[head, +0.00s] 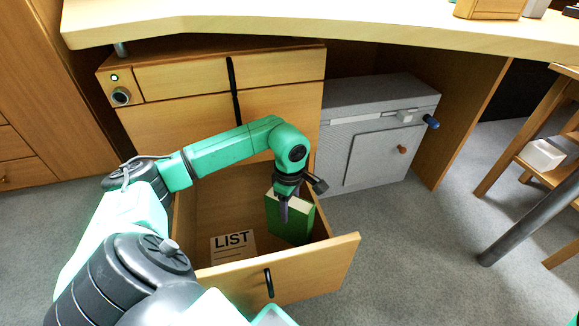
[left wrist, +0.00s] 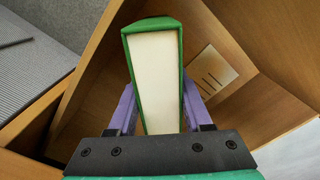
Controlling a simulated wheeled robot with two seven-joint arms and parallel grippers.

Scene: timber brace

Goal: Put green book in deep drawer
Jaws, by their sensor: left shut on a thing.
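The green book (head: 290,221) is upright inside the open deep drawer (head: 344,252), near its right side. My left gripper (head: 284,207) reaches down into the drawer and is shut on the book's upper part. In the left wrist view the book (left wrist: 158,82) stands between the two purple fingers, its white page edges facing the camera. The book's lower end is hidden in the wrist view, so I cannot tell whether it touches the drawer floor. My right gripper is not in view.
A sheet marked LIST (head: 233,245) lies in the drawer, left of the book. A grey cabinet (head: 370,140) stands right of the drawer unit. The desk top (head: 330,22) overhangs above. A wooden stool (head: 540,165) is at far right.

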